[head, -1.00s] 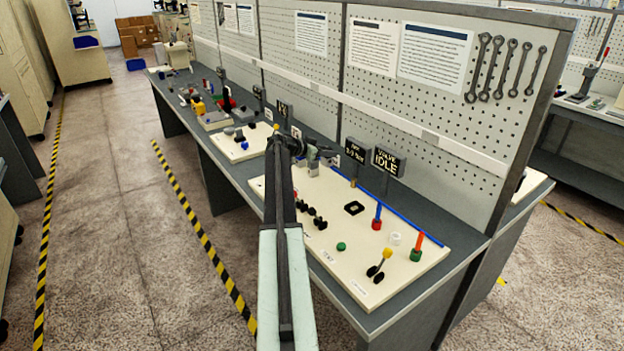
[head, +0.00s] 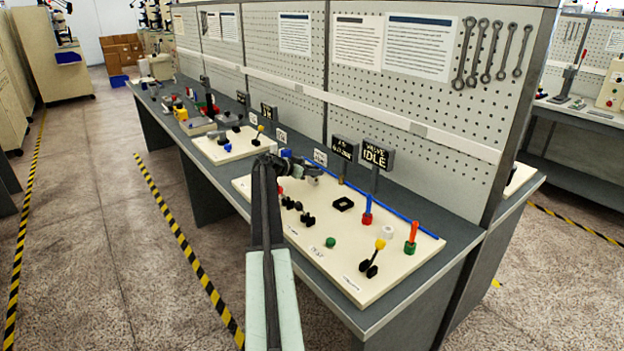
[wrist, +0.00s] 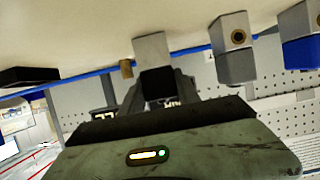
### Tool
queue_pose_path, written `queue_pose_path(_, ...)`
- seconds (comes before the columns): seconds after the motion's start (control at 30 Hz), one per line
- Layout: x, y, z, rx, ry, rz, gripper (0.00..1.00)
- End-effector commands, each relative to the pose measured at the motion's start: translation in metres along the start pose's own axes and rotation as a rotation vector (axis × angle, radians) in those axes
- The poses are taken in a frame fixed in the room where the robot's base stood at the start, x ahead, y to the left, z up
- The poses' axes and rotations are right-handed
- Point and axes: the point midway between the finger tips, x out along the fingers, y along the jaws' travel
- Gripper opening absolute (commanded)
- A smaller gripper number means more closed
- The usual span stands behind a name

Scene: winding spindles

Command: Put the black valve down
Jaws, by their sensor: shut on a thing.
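My gripper (head: 290,168) is over the far left part of the large cream board (head: 335,262) in the head view. In the wrist view, which looks upside down, my gripper (wrist: 158,98) is shut on the black valve (wrist: 157,82), a block with a black part and a light grey part. The light end points toward the board; I cannot tell whether it touches. In the head view the valve is mostly hidden by my gripper.
A grey valve (wrist: 236,50) with a brass port and a blue valve (wrist: 302,50) stand beside the held one. A black square frame (head: 343,203) lies on the board. Upright red-blue (head: 367,210) and orange-green (head: 411,238) pieces stand to the right. The pegboard rises behind.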

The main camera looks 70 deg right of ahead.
Motion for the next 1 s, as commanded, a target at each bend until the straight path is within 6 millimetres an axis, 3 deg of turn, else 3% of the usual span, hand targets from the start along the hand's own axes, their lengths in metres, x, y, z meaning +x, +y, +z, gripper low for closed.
queue_pose_path(0.23,0.002,0.0,0.003,0.0,0.0,0.001,0.0)
queue_pose_path(0.27,0.001,0.001,0.001,0.0,0.0,0.001,0.46)
queue_pose_path(0.3,0.001,0.001,0.001,0.0,0.0,0.001,0.57)
queue_pose_path(0.33,0.001,0.001,0.001,0.0,0.0,0.001,0.6)
queue_pose_path(0.7,-0.003,0.001,-0.005,0.0,0.0,0.001,0.6)
queue_pose_path(1.0,-0.074,0.002,-0.007,0.0,0.0,-0.001,0.6)
